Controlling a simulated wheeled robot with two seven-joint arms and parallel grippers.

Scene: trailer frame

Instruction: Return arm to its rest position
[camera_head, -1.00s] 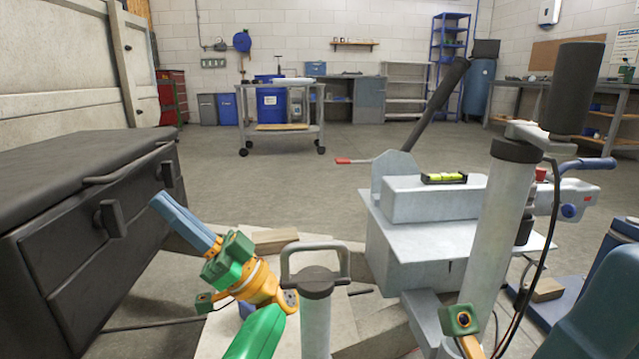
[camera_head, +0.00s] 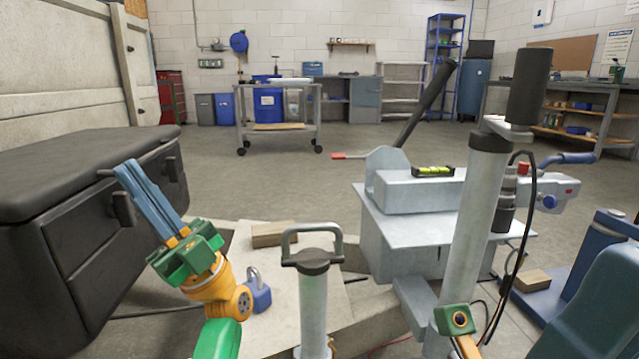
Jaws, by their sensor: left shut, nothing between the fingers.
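My left gripper (camera_head: 128,170) is at the left of the head view. Its long blue fingers lie close together, shut and empty, pointing up and to the left. It is in front of the black toolbox (camera_head: 60,175) in the picture; whether it touches the box I cannot tell. Of my right arm, a green and orange part (camera_head: 457,320) shows at the bottom right. The right gripper's fingers are not visible.
A trailer coupler (camera_head: 415,195) carries a spirit level (camera_head: 433,171). A grey jack post (camera_head: 470,230) stands at right, a shorter handled post (camera_head: 313,270) in the middle. A blue padlock (camera_head: 257,292) and wooden block (camera_head: 273,234) lie on the pale deck (camera_head: 240,240).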

